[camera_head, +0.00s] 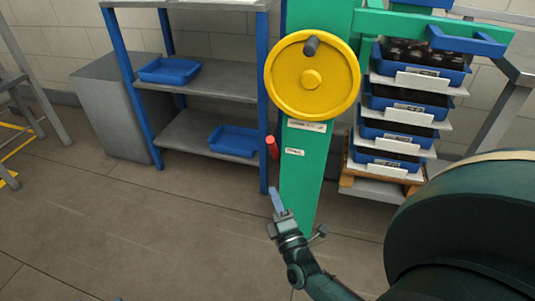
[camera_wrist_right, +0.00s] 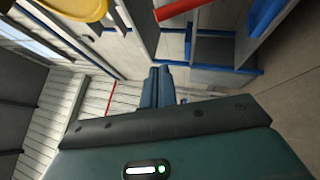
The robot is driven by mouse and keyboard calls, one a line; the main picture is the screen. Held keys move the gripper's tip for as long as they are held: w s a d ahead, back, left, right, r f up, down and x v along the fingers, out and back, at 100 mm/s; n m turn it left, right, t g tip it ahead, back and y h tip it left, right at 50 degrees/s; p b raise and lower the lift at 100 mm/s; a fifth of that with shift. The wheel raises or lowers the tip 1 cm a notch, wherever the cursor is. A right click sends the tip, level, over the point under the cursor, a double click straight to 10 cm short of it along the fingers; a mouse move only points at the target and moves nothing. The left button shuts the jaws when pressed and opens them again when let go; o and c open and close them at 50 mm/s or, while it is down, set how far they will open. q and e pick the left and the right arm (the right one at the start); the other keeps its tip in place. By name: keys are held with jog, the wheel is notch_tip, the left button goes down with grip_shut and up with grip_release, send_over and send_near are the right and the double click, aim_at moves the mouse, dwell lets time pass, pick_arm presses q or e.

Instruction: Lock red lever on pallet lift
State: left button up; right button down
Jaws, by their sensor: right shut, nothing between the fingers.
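The red lever (camera_head: 271,147) sticks out from the left side of the green column (camera_head: 305,180) of the pallet lift, below the yellow wheel (camera_head: 290,90). It hangs nearly upright, tilted slightly. My right gripper (camera_head: 277,200) is in front of the column, below the lever and apart from it, with its fingers shut and empty. In the right wrist view the lever (camera_wrist_right: 178,10) crosses the top edge, beyond the shut fingertips (camera_wrist_right: 158,72) of my right gripper. The yellow wheel (camera_wrist_right: 80,8) shows at its upper left. My left gripper is not in view.
A grey shelf with blue posts (camera_head: 195,105) stands left of the column and holds blue bins (camera_head: 233,141). Blue trays of bottles (camera_head: 400,128) are stacked at the right on a wooden pallet (camera_head: 352,182). The floor at the front left is clear.

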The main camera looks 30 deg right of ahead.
aim_at(273, 148)
jog(key=shift+w, duration=0.1)
pick_arm(q)
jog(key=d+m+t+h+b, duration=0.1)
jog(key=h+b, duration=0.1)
jog(key=b, duration=0.2)
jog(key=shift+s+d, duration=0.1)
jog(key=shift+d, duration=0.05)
pick_arm(e)
jog(key=d+x, duration=0.2)
jog(key=x, duration=1)
jog(key=shift+d+r, duration=0.35)
jog(key=shift+d, duration=0.1)
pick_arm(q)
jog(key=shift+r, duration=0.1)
